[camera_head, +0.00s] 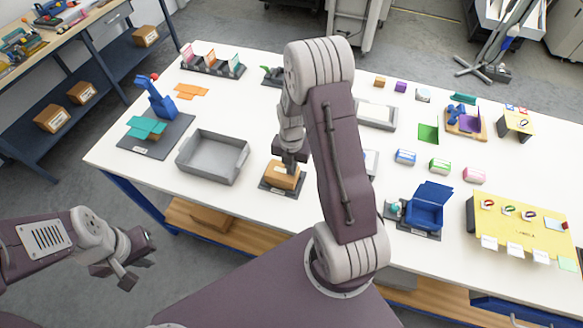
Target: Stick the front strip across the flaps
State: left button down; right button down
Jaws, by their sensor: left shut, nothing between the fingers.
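A small brown cardboard box (283,181) sits on a dark mat (268,188) near the front edge of the white table, left of centre. My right gripper (289,168) points down onto the top of the box. Its fingertips are small and partly hidden, so I cannot tell whether they are open or hold a strip. The box's flaps and any strip on them are not clear at this size. My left gripper (139,265) is shut and empty, off the table's front left side, away from the box.
A grey tray (183,160) stands left of the box. A blue open-lidded box (425,214) and a yellow board (484,239) with white tabs at its front edge are to the right. My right arm hides part of the table's middle.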

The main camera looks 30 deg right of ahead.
jog(key=c, duration=1.3)
grip_release()
jog(key=shift+o, duration=0.2)
jog(key=shift+r, duration=0.15)
jog(key=shift+r+p, duration=3.6)
jog(key=shift+r, duration=0.35)
